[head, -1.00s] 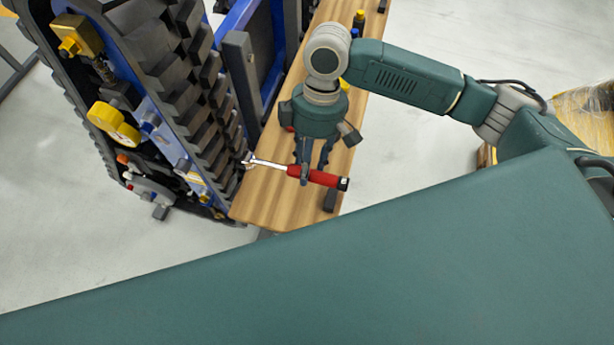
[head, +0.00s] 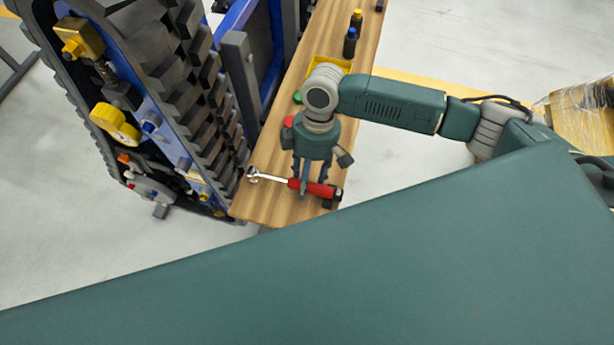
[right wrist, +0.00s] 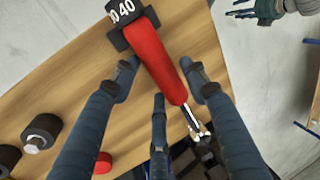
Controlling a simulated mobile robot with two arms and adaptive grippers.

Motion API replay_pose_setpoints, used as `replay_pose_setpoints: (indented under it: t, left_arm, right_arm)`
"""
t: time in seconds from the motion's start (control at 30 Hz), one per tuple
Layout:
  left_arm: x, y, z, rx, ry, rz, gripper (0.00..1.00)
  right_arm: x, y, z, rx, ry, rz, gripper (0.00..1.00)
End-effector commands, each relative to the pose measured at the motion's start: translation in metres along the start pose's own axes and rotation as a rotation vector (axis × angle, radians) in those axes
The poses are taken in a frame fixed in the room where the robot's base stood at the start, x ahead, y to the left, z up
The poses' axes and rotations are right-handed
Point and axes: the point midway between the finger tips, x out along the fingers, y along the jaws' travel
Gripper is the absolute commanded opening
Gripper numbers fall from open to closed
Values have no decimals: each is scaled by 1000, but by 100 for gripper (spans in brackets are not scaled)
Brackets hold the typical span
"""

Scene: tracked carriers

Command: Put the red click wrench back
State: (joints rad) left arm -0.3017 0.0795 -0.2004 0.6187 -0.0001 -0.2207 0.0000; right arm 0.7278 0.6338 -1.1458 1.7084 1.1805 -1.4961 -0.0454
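The red click wrench (head: 318,188) lies across the near end of the wooden board, its silver ratchet head pointing left towards the track. In the right wrist view its red handle (right wrist: 155,58) runs between my fingers, and its black marked end sits between dark cradle blocks (right wrist: 117,40). My right gripper (head: 308,184) is over the handle, pointing down. In the right wrist view its fingers (right wrist: 158,75) stand on both sides of the handle with small gaps, open. My left gripper (right wrist: 242,10) shows small at the top right of that view, empty, its fingers apart.
The wooden board (head: 270,205) also carries dark and yellow-capped bottles (head: 350,42) and a yellow tray (head: 335,62). The tracked carrier (head: 165,85) stands close on the left. Dark rollers (right wrist: 40,133) lie on the board. A wrapped pallet (head: 580,115) is at the right.

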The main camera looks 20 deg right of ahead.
Motion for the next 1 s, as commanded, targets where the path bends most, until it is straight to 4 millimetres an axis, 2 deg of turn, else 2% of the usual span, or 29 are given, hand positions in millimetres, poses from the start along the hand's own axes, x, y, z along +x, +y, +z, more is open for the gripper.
replay_pose_setpoints:
  t: [0.2,0.43,0.8,1.0]
  left_arm:
    - [0,-2,-10,0,15,-2,40]
    - [4,-2,-8,-1,12,-2,40]
    - [20,-1,0,-1,3,-1,40]
    - [24,-1,0,-1,2,-1,40]
  right_arm:
    - [-1,0,-1,0,1,1,52]
    - [-13,1,-2,0,3,3,52]
    - [-88,2,-2,0,5,4,52]
    - [-115,1,-1,1,3,2,52]
